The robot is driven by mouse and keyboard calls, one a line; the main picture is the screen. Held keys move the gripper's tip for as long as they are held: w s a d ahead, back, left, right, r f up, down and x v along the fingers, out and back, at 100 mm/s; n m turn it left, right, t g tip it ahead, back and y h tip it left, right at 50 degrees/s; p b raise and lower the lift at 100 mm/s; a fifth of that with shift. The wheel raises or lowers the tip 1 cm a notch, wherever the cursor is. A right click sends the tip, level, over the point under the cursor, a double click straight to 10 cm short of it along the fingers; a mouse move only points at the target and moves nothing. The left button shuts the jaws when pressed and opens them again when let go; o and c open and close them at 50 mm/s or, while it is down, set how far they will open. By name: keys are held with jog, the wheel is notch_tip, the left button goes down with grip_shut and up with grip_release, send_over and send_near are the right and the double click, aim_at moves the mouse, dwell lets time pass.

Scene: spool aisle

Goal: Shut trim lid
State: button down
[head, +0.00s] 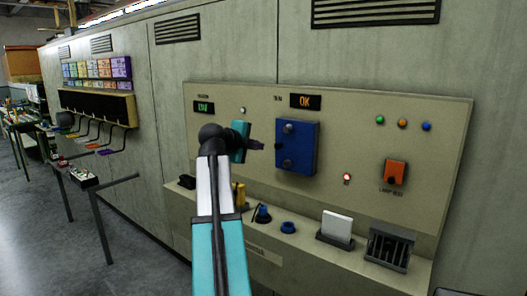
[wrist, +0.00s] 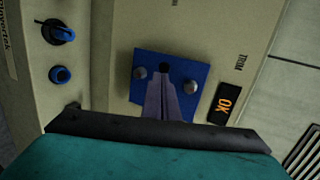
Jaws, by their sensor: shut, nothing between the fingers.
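The trim lid appears to be the blue plate (head: 298,148) with two round knobs on the beige panel, below the lit OK display. It looks about flat to the panel; I cannot tell whether it is fully closed. In the wrist view the blue plate (wrist: 200,72) is straight ahead, with the TRIM label to its right. My gripper (head: 260,146) is shut and empty, just left of the plate in the head view. In the wrist view my fingers (wrist: 164,82) overlap the plate between its knobs, by a small black spot. I cannot tell whether they touch.
The OK display (head: 306,101) is above the plate. Colored lamps (head: 402,124) and an orange switch box (head: 395,172) are to the right. The ledge below carries a blue knob (head: 289,227), a white card (head: 336,224) and a black rack (head: 388,247).

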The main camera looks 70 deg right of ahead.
jog(key=shift+b+v, duration=0.35)
jog(key=shift+v, duration=1.95)
jog(key=shift+w+f, duration=0.1)
jog(key=shift+w, duration=0.15)
